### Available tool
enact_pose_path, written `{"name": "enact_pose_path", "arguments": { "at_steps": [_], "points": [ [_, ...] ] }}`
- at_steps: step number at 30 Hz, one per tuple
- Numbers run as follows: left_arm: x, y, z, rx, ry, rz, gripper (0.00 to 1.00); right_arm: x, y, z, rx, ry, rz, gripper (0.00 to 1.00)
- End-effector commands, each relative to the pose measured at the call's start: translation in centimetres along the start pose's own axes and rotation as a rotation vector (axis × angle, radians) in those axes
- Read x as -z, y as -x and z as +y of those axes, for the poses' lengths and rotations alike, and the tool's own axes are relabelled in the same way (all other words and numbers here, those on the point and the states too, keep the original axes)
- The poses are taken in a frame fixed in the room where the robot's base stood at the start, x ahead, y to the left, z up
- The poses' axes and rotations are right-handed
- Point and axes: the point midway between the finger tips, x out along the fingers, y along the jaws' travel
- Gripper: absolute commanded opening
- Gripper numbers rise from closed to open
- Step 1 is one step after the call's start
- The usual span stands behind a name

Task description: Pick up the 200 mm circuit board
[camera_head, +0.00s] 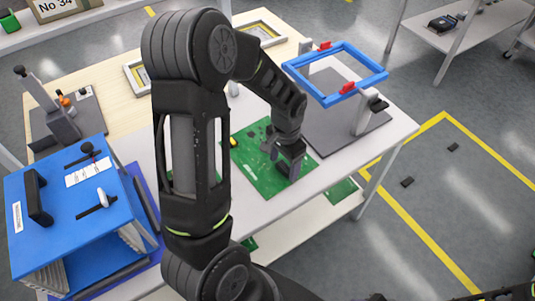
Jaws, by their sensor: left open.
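A green circuit board (250,179) lies flat on the white tabletop near the middle of the view. My left gripper (285,172) is over the right part of this board, pointing down, with its fingers apart. I cannot tell whether the fingertips touch the board. My left arm hides the board's left part. No label shows the board's length. Other green boards show lower down, one on the lower shelf (341,191) and a small piece beside my arm (249,243). My right gripper does not show.
A blue frame (302,75) on a grey stand (338,128) rises just right of the board. A blue box-like fixture (62,243) stands at the left. A grey fixture (62,122) and pale frames (136,78) sit farther back. Floor with yellow lines is at the right.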

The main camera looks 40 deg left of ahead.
Motion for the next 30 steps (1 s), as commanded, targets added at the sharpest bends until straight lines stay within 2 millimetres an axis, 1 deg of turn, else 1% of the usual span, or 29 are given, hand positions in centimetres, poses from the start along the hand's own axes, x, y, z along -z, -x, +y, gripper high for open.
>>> {"name": "enact_pose_path", "arguments": {
  "at_steps": [7, 30],
  "points": [
    [0.02, 0.03, 0.0, 0.0, 0.0, 0.0, 0.7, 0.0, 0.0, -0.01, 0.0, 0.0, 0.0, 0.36],
    [0.02, 0.04, 0.0, 0.0, 0.0, 0.0, 0.07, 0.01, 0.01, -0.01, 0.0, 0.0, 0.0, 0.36]
  ]
}}
